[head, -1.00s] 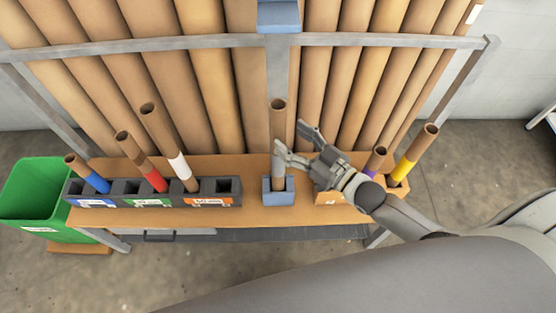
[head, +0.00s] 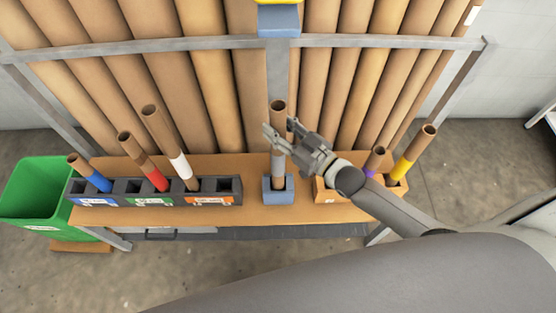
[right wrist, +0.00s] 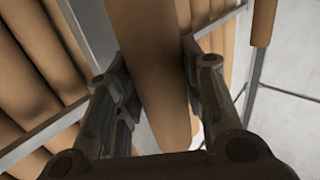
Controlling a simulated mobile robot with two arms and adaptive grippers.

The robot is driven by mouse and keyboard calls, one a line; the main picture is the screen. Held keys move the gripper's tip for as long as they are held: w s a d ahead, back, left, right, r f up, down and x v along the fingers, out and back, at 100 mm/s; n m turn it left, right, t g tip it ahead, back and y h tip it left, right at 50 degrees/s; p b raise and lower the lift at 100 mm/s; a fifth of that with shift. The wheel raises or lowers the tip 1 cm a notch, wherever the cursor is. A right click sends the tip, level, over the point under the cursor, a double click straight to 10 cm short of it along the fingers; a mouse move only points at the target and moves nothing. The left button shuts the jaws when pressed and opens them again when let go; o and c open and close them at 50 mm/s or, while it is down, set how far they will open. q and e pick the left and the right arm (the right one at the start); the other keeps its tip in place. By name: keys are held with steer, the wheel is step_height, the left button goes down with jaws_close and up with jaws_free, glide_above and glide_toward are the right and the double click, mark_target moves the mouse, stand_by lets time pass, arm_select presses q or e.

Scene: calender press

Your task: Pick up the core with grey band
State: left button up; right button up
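The core with the grey band (head: 278,167) stands upright in a small blue holder (head: 278,190) at the middle of the shelf in the head view. My right gripper (head: 279,127) reaches in from the right at the core's upper part, with its fingers open on either side of it. In the right wrist view the brown core (right wrist: 165,85) passes between the two fingers (right wrist: 158,80), close to both. I cannot tell whether the pads touch it.
Cores with blue (head: 97,180), red (head: 154,177) and white (head: 181,168) bands stand in dark holders at left. Purple-banded (head: 374,162) and yellow-banded (head: 403,167) cores stand at right. A metal rail (head: 180,46) and large brown rolls lie behind. A green bin (head: 40,195) is at left.

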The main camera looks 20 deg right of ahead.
jaws_close()
steer(key=shift+s+r, duration=0.1)
steer(key=shift+r, duration=0.05)
steer(key=shift+r, duration=0.15)
step_height(320, 180, up, 11)
steer(key=s+a, duration=0.2)
steer(key=s, duration=0.7)
steer(key=s+a+b, duration=0.1)
steer(key=s+a, duration=0.2)
steer(key=s, duration=0.7)
steer(key=shift+a, duration=0.25)
